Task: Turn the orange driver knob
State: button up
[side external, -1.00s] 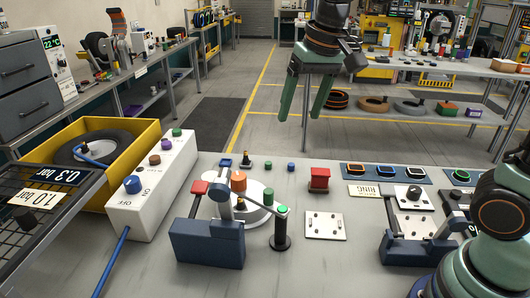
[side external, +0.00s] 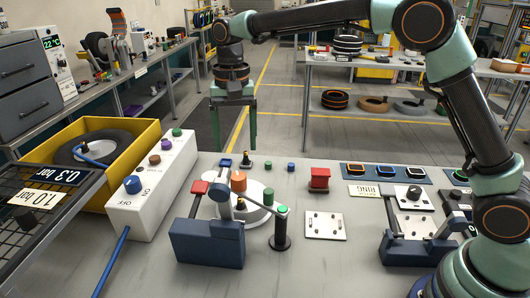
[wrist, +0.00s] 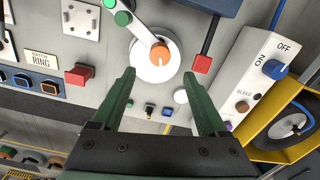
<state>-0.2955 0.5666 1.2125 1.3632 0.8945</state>
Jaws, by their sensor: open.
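The orange driver knob (side external: 238,183) stands upright on a round white disc (side external: 261,216) in the middle of the bench. In the wrist view the knob (wrist: 160,52) is seen from above, at the end of a grey arm with a green tip. My gripper (side external: 233,151) hangs pointing down above and behind the knob, with its two green fingers spread and nothing between them. In the wrist view my gripper (wrist: 159,74) has a fingertip on either side below the knob, apart from it.
A dark blue clamp block (side external: 207,243) with a red-tipped lever (side external: 199,188) stands beside the disc. A white switch box (side external: 158,190) and a yellow tyre bin (side external: 62,142) are at the left. A red block (side external: 319,179) and a metal plate (side external: 325,226) lie right.

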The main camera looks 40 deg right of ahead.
aim_at(237, 176)
notch_tip(237, 176, down, 9)
jog(key=shift+f, duration=0.1)
dwell(0.4)
grip_shut()
jog(key=shift+n, duration=0.3)
jog(key=n, duration=1.3)
jog(key=shift+w, duration=0.1)
jog(key=shift+r, duration=0.2)
dwell(0.4)
